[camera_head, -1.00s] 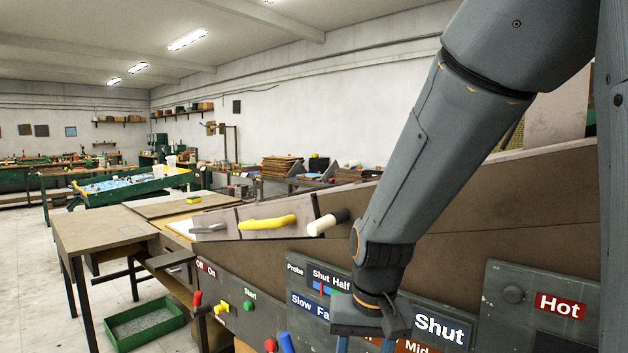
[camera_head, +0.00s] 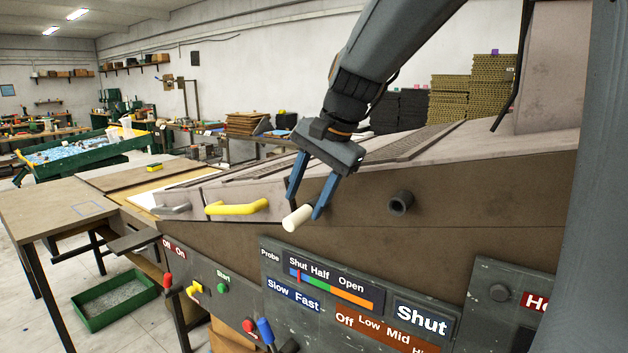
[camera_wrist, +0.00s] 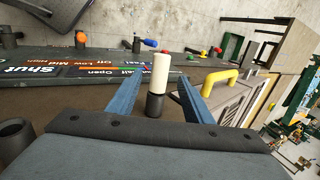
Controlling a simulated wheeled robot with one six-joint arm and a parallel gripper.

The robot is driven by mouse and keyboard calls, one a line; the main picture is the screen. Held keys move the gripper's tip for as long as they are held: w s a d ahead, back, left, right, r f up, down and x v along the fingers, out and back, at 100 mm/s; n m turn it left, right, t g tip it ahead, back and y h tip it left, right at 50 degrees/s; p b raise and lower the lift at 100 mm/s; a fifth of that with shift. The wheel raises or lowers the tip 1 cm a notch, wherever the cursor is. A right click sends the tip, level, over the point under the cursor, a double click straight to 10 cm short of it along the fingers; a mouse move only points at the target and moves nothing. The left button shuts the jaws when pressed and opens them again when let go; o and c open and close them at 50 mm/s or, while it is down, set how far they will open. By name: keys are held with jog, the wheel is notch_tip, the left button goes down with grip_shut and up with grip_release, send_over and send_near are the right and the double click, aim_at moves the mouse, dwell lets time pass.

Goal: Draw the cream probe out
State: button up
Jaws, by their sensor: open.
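The cream probe (camera_head: 297,218) is a short pale cylinder sticking out of the machine's brown side panel. In the wrist view the cream probe (camera_wrist: 161,74) stands out of a dark collar (camera_wrist: 155,104). My gripper (camera_head: 306,208) is open, and its two blue fingers reach down on either side of the probe. In the wrist view the fingers of my gripper (camera_wrist: 158,85) flank the probe, with a visible gap on each side. The probe appears between the fingers and not gripped.
A yellow handle (camera_head: 238,207) and a grey handle (camera_head: 172,209) are to the left. An empty dark socket (camera_head: 401,202) is to the right. Below is a control panel (camera_head: 290,250) with labels, knobs and levers. A green bin (camera_head: 117,301) stands on the floor.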

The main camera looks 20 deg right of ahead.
aim_at(300, 213)
jog(key=shift+p+x, duration=0.35)
jog(key=shift+x, duration=1.65)
jog(key=c, duration=1.2)
jog(key=shift+s+a+p, duration=0.5)
jog(key=shift+s+a, duration=0.25)
jog(key=shift+a, duration=0.25)
jog(key=shift+s+a+p, duration=0.45)
jog(key=shift+s+a, duration=0.35)
jog(key=shift+a, duration=0.2)
jog(key=shift+s+a+p, duration=0.5)
jog(key=shift+s+a, duration=0.25)
jog(key=shift+a, duration=0.3)
grip_shut()
jog(key=shift+r, duration=0.15)
notch_tip(300, 213, up, 8)
jog(key=p, duration=0.5)
jog(key=shift+p, duration=0.35)
